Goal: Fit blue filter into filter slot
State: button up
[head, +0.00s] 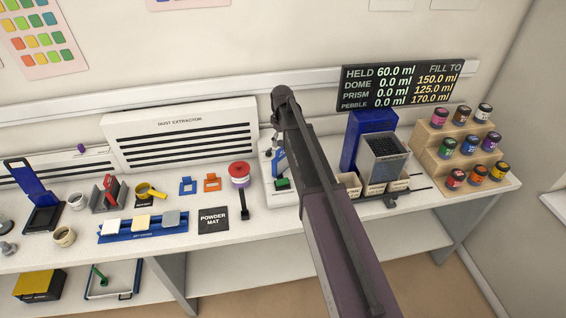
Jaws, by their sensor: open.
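A small flat blue piece with an opening (187,186) lies on the worktop below the dust extractor, left of a similar orange piece (212,183). It may be the blue filter, but I cannot be sure at this size. I cannot make out a filter slot for certain. My arm rises from the bottom and crosses in front of a white device (283,198) with a blue part and a green button, hiding part of it. My gripper is not visible; my arm hides the area where it may be.
The dust extractor (180,134) stands against the wall. A powder mat (213,220), a red-topped jar (239,174) and a blue tray of pale blocks (143,226) are on the worktop. At right are a blue hopper (367,137) and a tiered jar rack (440,149).

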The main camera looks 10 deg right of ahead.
aim_at(282, 148)
jog(key=shift+f, duration=0.1)
jog(key=shift+w+f+b, duration=0.15)
jog(key=shift+f+b, duration=2.35)
jog(key=shift+b, duration=0.15)
jog(key=c, duration=1.1)
jog(key=shift+r, duration=0.2)
notch_tip(282, 148, up, 3)
jog(key=p, duration=0.4)
jog(key=shift+r, duration=0.2)
jog(key=s, duration=0.5)
jog(key=s+r, duration=0.1)
jog(key=s, duration=0.4)
jog(key=s+p, duration=0.1)
jog(key=s, duration=0.5)
jog(key=shift+a+r, duration=0.15)
